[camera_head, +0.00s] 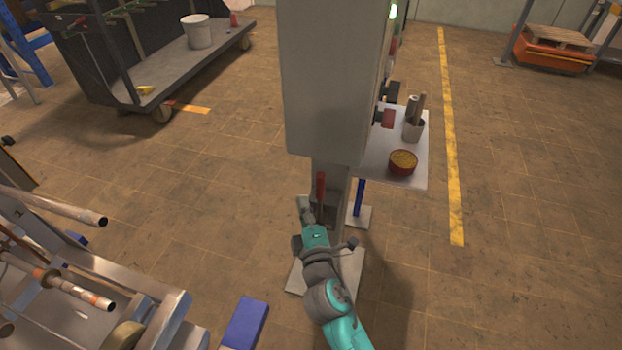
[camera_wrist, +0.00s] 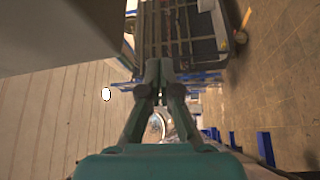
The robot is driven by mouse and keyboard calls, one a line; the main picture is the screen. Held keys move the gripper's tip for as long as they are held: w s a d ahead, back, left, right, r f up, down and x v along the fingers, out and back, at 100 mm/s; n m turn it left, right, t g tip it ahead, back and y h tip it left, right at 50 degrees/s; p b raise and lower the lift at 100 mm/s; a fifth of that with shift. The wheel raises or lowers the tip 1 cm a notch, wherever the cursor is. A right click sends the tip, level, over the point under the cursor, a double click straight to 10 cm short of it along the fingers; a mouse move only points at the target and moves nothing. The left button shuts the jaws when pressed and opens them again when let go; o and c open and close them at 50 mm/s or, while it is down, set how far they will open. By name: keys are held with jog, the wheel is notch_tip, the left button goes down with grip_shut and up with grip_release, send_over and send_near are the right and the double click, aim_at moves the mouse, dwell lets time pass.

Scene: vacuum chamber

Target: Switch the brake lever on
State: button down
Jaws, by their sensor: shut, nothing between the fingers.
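The brake lever (camera_head: 320,186) has a red handle that stands roughly upright at the post under the grey cabinet, in the head view. Its lower end is near the dark base of the post, partly hidden by my arm. My gripper (camera_head: 304,203) is just left of the lever, low beside the post. I cannot tell from the head view whether it touches the lever. In the wrist view my gripper (camera_wrist: 159,72) has its fingertips together with nothing between them. The lever is not visible in the wrist view.
The grey cabinet (camera_head: 325,80) overhangs the lever. A metal frame with pipes (camera_head: 90,280) stands at lower left. A cart (camera_head: 170,65) is behind.

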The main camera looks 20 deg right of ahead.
jog(key=w+d+r, duration=0.1)
jog(key=w, duration=0.8)
jog(key=shift+s+d+f, duration=0.15)
jog(key=shift+s+d, duration=0.1)
jog(key=shift+d, duration=0.35)
jog(key=shift+s+d+f, duration=0.1)
jog(key=shift+s+d, duration=0.2)
jog(key=shift+d, duration=0.35)
jog(key=shift+s+d+f, duration=0.15)
jog(key=shift+s+d, duration=0.1)
jog(key=shift+d, duration=0.35)
